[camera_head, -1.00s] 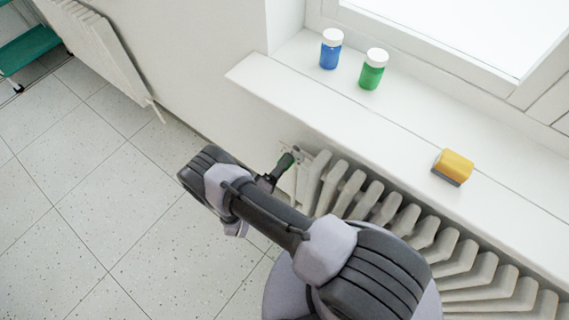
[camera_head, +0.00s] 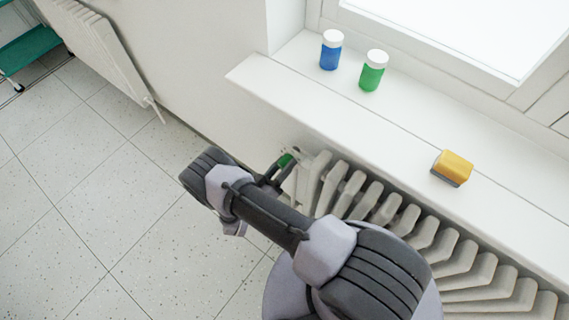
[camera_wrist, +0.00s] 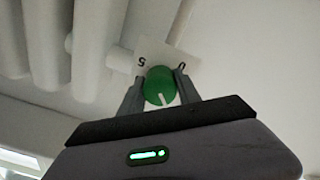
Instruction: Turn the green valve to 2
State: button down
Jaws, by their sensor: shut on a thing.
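The green valve (camera_wrist: 158,84) shows in the wrist view as a round green knob with a white pointer mark on its lower edge. A white plate (camera_wrist: 165,54) behind it bears a "5" at the left and a "0" at the right; other marks are hidden. My gripper (camera_wrist: 157,86) is shut on the valve, one finger on each side of it. In the head view the green valve (camera_head: 285,160) shows partly at the radiator's left end, with my gripper (camera_head: 278,168) against it, mostly behind my arm.
The white radiator (camera_head: 410,225) runs under the windowsill (camera_head: 400,135). On the sill stand a blue jar (camera_head: 331,52), a green jar (camera_head: 373,72) and a yellow sponge (camera_head: 453,167).

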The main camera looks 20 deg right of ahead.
jog(key=shift+m, duration=0.5)
jog(key=c, duration=0.9)
grip_release()
jog(key=shift+o, duration=0.2)
jog(key=shift+a, duration=0.1)
jog(key=p+v, duration=0.2)
jog(key=v, duration=1.5)
jog(key=shift+a, duration=0.15)
